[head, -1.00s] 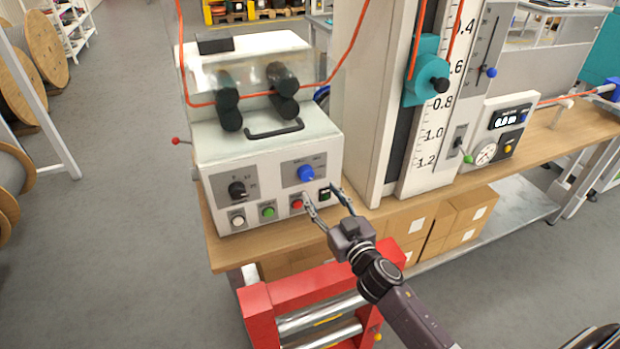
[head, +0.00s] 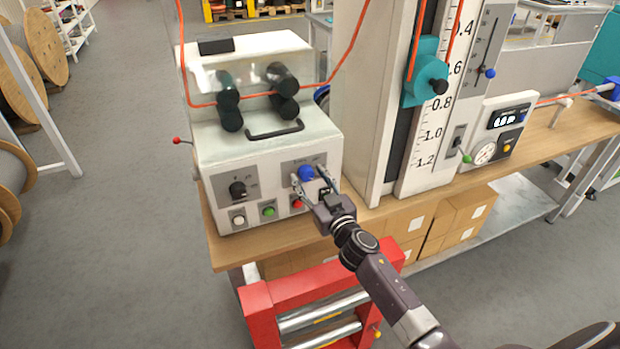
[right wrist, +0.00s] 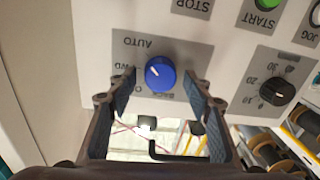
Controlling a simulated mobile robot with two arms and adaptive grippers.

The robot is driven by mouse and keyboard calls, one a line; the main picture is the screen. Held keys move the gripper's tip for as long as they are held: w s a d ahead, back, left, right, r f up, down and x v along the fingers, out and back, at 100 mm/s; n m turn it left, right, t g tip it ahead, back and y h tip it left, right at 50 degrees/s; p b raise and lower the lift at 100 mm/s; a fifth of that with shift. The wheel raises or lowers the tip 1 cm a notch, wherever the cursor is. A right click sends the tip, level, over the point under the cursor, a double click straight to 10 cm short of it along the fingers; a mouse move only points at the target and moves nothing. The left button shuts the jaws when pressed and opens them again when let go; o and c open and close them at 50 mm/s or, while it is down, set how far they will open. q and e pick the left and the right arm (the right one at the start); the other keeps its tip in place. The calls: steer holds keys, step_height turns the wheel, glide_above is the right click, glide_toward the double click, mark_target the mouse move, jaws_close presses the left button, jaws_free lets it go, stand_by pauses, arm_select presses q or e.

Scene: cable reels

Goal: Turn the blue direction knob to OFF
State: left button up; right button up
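The blue direction knob (head: 306,173) sits on a grey label plate on the front of the white machine (head: 220,160). In the right wrist view the knob (right wrist: 160,74) shows a white pointer line, and the plate carries partly covered lettering, with AUTO legible. My right gripper (head: 310,182) is open at the panel, and its fingers (right wrist: 160,88) stand on both sides of the knob, with gaps between them and it. I cannot tell from the pointer which setting is selected. My left gripper is not in view.
A black knob (head: 237,189) is left of the blue one. White, green (head: 268,211) and red (head: 297,203) buttons lie below. A red roller frame (head: 290,290) stands in front of the bench. A tall scale column (head: 365,110) rises to the right.

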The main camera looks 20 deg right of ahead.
steer(key=c, duration=1)
steer(key=shift+c, duration=0.2)
steer(key=n, duration=0.3)
steer(key=shift+a+n, duration=0.1)
steer(key=shift+n, duration=0.3)
steer(key=n, duration=0.8)
steer(key=shift+a+f+n, duration=0.1)
steer(key=shift+a+n, duration=0.05)
steer(key=shift+n, duration=0.25)
steer(key=n, duration=0.4)
steer(key=shift+f+n+h+b, duration=0.1)
steer(key=shift+n+h+b, duration=0.2)
steer(key=shift+b, duration=0.05)
